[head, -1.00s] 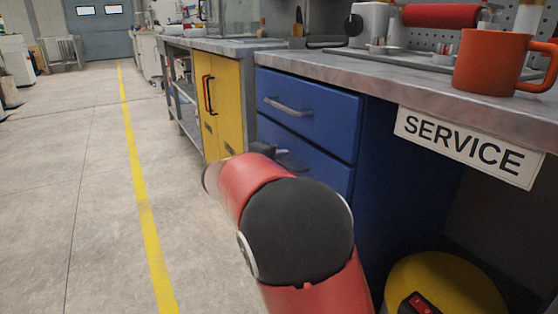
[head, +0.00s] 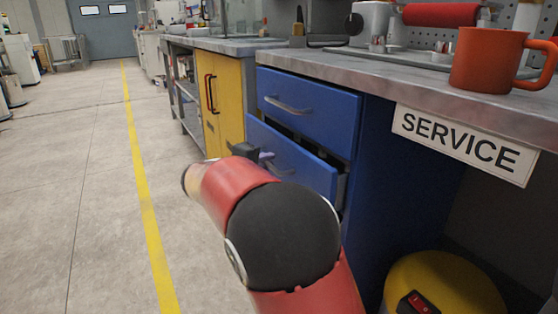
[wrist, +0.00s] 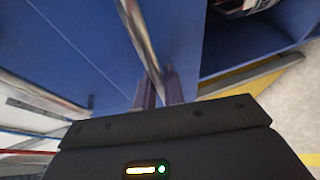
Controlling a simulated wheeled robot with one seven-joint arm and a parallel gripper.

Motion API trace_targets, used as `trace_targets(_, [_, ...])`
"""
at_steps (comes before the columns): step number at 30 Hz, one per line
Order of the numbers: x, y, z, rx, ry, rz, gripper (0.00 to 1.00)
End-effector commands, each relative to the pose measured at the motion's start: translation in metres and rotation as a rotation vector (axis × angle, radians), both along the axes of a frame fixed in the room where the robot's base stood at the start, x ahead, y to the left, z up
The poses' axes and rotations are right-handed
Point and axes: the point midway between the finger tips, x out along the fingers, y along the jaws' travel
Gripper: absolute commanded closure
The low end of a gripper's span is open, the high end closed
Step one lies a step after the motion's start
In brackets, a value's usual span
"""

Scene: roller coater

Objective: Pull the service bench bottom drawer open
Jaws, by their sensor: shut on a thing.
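The service bench's lower blue drawer (head: 312,174) stands partly open, its front out past the upper drawer. A dark gap shows above its front and at its right side. My gripper (head: 266,158) is at the drawer's metal bar handle (head: 285,169), mostly behind my red and black arm. In the wrist view, the fingers of my gripper (wrist: 160,88) are shut on the handle (wrist: 140,35), which runs up across the blue front (wrist: 85,50). My arm hides the area below this drawer in the head view.
The upper blue drawer (head: 308,108) is shut. A yellow cabinet (head: 222,100) stands to the left. An orange mug (head: 488,60) is on the benchtop (head: 400,77), above the SERVICE sign (head: 465,143). A yellow machine (head: 450,285) sits under the bench. The floor at left is clear.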

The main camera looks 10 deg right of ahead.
Motion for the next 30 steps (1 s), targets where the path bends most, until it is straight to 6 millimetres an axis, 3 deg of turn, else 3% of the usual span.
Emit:
trace_targets(3, [-0.006,0.035,-0.002,0.001,0.001,0.006,1.0])
trace_targets(15, [-0.038,0.137,0.0,0.0,0.003,0.006,1.0])
trace_targets(24, [-0.055,0.187,0.0,-0.001,0.002,0.004,1.0])
trace_targets(30, [-0.06,0.202,-0.001,0.0,0.003,0.002,1.0])
